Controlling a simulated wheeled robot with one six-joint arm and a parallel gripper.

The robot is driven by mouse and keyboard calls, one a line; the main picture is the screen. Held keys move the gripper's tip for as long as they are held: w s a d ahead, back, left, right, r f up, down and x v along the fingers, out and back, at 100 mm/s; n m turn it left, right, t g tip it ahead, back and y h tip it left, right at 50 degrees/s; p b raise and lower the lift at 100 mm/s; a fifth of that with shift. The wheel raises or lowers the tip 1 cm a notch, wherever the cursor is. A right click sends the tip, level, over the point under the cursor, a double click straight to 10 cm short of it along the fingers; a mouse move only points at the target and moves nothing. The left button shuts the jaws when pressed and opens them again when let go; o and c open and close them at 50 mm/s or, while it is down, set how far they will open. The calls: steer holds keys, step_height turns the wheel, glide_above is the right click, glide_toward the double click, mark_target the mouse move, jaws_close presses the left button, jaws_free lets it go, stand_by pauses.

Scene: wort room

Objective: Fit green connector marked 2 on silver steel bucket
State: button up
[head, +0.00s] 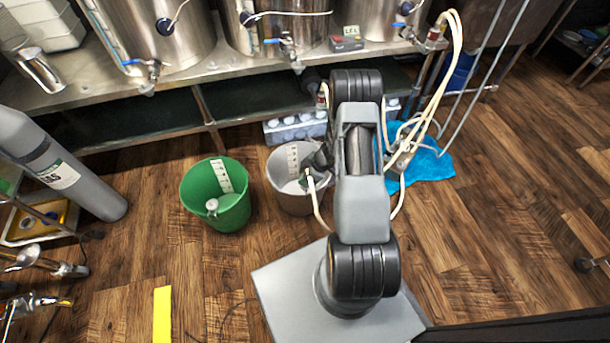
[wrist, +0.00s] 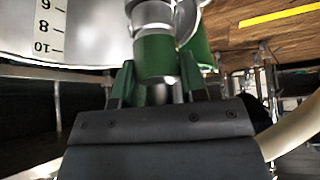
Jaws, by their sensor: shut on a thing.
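The silver steel bucket (head: 279,197) stands on the wood floor, partly hidden behind my arm. A white scale strip runs down its inner wall; the bucket wall also fills the upper left of the wrist view (wrist: 95,35). My gripper (wrist: 157,85) is shut on the green connector (wrist: 156,56), which has a green band between silver metal parts. In the head view the gripper (head: 307,179) is at the bucket's right side, near the rim. The connector lies close to the bucket wall; whether it touches is unclear. No mark 2 is readable.
A green bucket (head: 215,213) with a scale strip and a small fitting stands to the left. Pale hoses (head: 437,110) hang over a blue sheet (head: 425,160) at right. Steel tanks stand on a bench (head: 100,91) behind. A yellow floor strip (head: 162,315) lies front left.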

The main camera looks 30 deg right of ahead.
steer(key=o, duration=1.1)
steer(key=p+v, duration=0.6)
steer(key=v, duration=0.8)
steer(key=shift+p, duration=0.35)
